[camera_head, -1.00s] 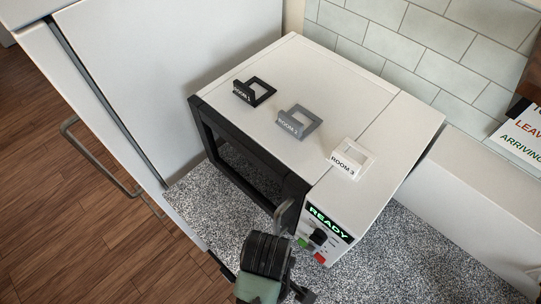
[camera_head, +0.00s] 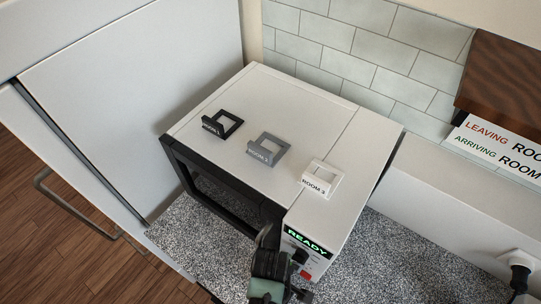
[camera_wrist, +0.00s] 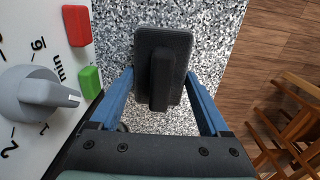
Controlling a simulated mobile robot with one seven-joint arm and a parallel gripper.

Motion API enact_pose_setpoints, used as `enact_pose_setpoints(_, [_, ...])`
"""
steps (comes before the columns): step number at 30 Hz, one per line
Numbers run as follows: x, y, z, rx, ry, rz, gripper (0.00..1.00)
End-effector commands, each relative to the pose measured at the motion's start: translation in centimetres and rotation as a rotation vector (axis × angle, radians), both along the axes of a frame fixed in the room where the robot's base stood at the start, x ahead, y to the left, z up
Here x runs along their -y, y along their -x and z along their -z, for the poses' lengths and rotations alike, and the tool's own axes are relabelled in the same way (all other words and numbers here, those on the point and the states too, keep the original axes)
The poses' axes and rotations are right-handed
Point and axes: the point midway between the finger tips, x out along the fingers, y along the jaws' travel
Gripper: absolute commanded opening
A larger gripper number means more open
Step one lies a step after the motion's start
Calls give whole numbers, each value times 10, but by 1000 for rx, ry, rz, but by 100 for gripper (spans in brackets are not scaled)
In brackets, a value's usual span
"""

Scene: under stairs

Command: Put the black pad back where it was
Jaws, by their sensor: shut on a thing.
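In the wrist view my gripper (camera_wrist: 161,84) has its blue fingers on both sides of the black pad (camera_wrist: 176,45), a dark rounded block with a raised bar along its middle. The gripper is shut on the pad and holds it over speckled counter. In the head view my gripper (camera_head: 268,270) is at the bottom, in front of the white microwave (camera_head: 290,92); the pad cannot be made out clearly there. On the microwave's top stand a black frame (camera_head: 230,118), a grey frame labelled ROOM 2 (camera_head: 264,147) and a white frame labelled ROOM 3 (camera_head: 317,186).
The microwave's panel reads READY (camera_head: 306,243). Its grey dial (camera_wrist: 38,98), red button (camera_wrist: 76,26) and green button (camera_wrist: 90,79) are close beside my gripper. Speckled counter (camera_head: 400,255) is free at right. A LEAVING/ARRIVING sign (camera_head: 495,148) stands right.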

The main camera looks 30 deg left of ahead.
Motion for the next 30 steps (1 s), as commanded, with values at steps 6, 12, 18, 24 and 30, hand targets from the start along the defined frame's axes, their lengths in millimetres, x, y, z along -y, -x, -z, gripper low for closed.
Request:
enact_pose_setpoints(6, [0,0,1,1,0,0,3])
enact_pose_setpoints(12, [0,0,3,0,0,0,100])
enact_pose_setpoints(18, [0,0,2,0,0,0,100])
enact_pose_setpoints(24, [0,-1,-8,2,-1,1,100])
enact_pose_setpoints(30, [0,-2,-42,6,-2,1,100])
